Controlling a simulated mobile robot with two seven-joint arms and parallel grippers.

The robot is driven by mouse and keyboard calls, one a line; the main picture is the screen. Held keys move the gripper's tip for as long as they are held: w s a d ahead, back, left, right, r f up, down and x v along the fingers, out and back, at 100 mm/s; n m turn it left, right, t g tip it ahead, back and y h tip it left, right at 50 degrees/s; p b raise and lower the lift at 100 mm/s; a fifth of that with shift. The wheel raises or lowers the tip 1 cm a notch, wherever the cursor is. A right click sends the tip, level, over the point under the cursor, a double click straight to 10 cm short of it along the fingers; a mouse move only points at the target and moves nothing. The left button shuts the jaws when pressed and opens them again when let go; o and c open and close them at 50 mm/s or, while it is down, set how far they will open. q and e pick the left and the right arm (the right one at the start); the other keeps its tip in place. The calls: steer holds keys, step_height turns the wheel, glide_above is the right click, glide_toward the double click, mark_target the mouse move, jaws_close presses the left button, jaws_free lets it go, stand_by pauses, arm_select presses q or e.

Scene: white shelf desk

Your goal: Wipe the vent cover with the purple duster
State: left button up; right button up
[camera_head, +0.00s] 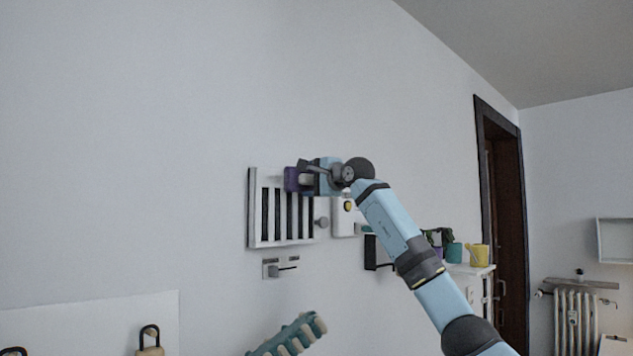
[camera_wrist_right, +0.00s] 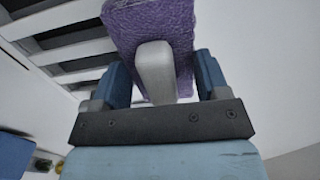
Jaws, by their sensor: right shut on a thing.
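The vent cover (camera_head: 253,212), a white frame with dark upright slots, is on the wall. Its slats also show at upper left in the right wrist view (camera_wrist_right: 62,38). The purple duster (camera_head: 291,179) is at the vent cover's upper right part. In the right wrist view its fuzzy purple head (camera_wrist_right: 150,24) and white handle (camera_wrist_right: 156,72) show. My right gripper (camera_head: 306,179) is shut on the duster's handle, with its blue fingers on either side. I cannot tell whether the duster head touches the vent cover. My left gripper is not in view.
A white box with a yellow button (camera_head: 348,206) is on the wall just right of the vent cover. A small bracket (camera_head: 281,267) is below it. A teal ribbed object (camera_head: 290,337) is at the bottom. A yellow mug (camera_head: 479,256) stands on a shelf at right. The wall left is clear.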

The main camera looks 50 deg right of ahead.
steer(key=shift+w+a, duration=0.2)
steer(key=shift+a, duration=1.7)
steer(key=shift+w+a, duration=0.25)
steer(key=shift+a, duration=1.7)
steer(key=shift+w+a, duration=0.2)
steer(key=shift+a, duration=1.7)
steer(key=shift+s+f+b, duration=0.1)
steer(key=shift+s+b, duration=0.35)
steer(key=shift+s, duration=0.4)
steer(key=shift+s+a+b, duration=0.15)
steer(key=shift+s+b, duration=0.15)
steer(key=shift+s, duration=0.8)
steer(key=shift+s+a+b, duration=0.1)
steer(key=shift+s+b, duration=0.2)
steer(key=shift+s, duration=0.75)
